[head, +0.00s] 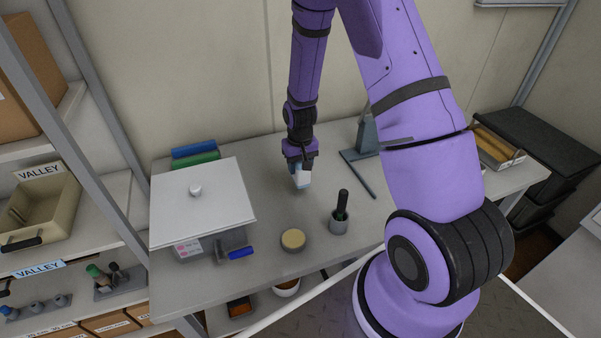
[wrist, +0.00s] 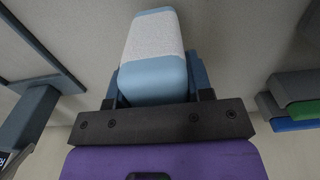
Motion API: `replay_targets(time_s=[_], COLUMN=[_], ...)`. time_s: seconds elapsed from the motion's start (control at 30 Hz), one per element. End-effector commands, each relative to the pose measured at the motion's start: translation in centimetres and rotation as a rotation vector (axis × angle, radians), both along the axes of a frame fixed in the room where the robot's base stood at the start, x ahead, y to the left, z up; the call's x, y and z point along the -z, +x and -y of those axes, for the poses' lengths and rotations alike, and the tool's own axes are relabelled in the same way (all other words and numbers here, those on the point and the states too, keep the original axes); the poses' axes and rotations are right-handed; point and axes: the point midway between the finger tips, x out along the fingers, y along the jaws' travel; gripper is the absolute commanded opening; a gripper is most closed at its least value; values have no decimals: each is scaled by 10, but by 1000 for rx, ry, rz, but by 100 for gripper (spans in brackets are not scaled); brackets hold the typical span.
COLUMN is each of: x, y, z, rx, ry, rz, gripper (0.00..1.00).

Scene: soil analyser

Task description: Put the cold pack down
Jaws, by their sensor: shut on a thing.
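The cold pack (head: 302,179) is a small block, pale blue with a white band. My gripper (head: 300,164) is shut on it, over the grey table (head: 265,207) near the middle. In the wrist view the cold pack (wrist: 154,58) sits between the fingers of my gripper (wrist: 153,88), blue at both ends and white between. I cannot tell whether its lower end touches the table top.
A white-lidded box (head: 203,205) stands to the left, with green and blue rolls (head: 195,154) behind it. A round tan-topped pot (head: 293,240) and a grey mortar with a dark pestle (head: 339,220) stand in front. A grey stand (head: 367,135) is to the right. Table around the pack is clear.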

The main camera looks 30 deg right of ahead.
Motion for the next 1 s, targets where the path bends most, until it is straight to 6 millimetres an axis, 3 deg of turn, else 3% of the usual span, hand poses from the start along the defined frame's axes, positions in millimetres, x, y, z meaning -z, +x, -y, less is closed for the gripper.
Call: replay_targets(time_s=[0.3,0.67,0.7,0.8,1.0], x=[35,38,39,38,38], y=[2,2,2,3,2], z=[3,3,3,3,3], rx=[1,1,1,1,1], ry=[-1,-1,-1,-1,-1], rz=[-1,1,1,1,1], gripper=[12,12,49,72,72])
